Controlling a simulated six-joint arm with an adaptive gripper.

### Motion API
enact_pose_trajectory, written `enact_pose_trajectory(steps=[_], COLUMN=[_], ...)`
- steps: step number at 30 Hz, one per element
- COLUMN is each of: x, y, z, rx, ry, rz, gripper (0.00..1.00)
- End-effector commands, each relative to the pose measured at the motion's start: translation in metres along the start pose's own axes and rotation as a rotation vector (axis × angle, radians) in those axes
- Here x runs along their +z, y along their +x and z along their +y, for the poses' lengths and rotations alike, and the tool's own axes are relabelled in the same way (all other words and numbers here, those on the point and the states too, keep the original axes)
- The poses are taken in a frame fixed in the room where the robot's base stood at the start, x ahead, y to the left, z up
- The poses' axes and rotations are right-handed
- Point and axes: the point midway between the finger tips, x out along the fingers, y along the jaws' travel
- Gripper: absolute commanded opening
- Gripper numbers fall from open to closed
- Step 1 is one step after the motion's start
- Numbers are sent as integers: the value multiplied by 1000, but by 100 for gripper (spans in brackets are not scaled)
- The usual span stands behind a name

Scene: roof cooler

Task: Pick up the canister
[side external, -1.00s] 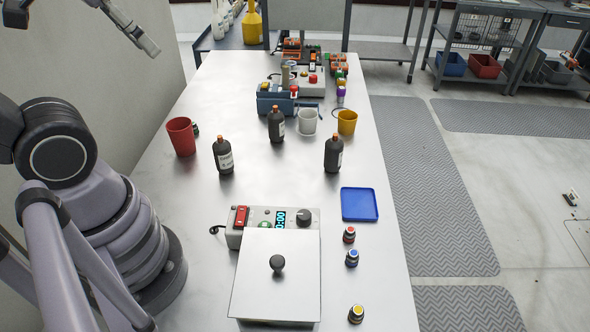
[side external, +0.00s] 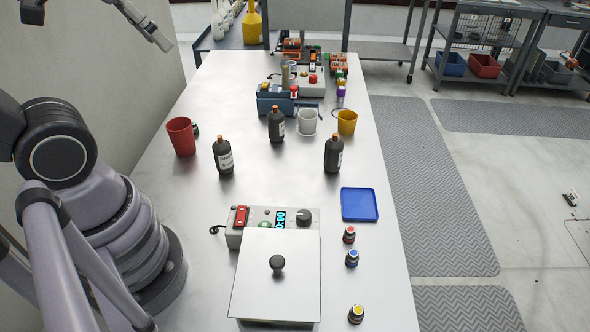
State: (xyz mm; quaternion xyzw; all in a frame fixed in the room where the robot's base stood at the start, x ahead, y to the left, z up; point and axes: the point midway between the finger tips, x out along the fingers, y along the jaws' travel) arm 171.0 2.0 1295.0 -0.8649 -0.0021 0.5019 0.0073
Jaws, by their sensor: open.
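Several small dark canisters stand upright on the steel table. One with a red top (side external: 349,235) and one with a blue top (side external: 352,258) stand close together right of the hotplate-like box. One with a yellow top (side external: 356,313) stands nearer the front edge of the view. Another small dark one (side external: 195,129) is partly hidden behind the red cup. I cannot tell which canister is meant. My gripper (side external: 164,43) is open and empty at the top left, raised well away from all of them.
Three dark labelled bottles (side external: 223,155) stand mid-table, with red (side external: 181,137), white (side external: 307,122) and yellow (side external: 347,122) cups. A blue tray (side external: 360,204) and a lidded box with display (side external: 275,275) are nearer. Equipment (side external: 290,98) fills the table's (side external: 260,190) far end.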

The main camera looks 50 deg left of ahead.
Motion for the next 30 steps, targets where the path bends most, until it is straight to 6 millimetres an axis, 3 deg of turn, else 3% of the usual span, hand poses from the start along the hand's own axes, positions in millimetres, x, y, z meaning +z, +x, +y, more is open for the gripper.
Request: enact_pose_trajectory(steps=[5,9,12,16,20,23,27,30], x=[-70,-130,-162,-190,-200,-195,-171,-146], y=[49,107,152,213,274,317,369,395], z=[-9,-14,-14,-10,-1,7,18,24], rx=[-37,-52,-45,-14,37,88,163,211], ry=[54,128,180,242,286,301,290,260], rz=[97,217,303,417,534,625,758,850], gripper=[45,45,45,45,45,45,45,45])
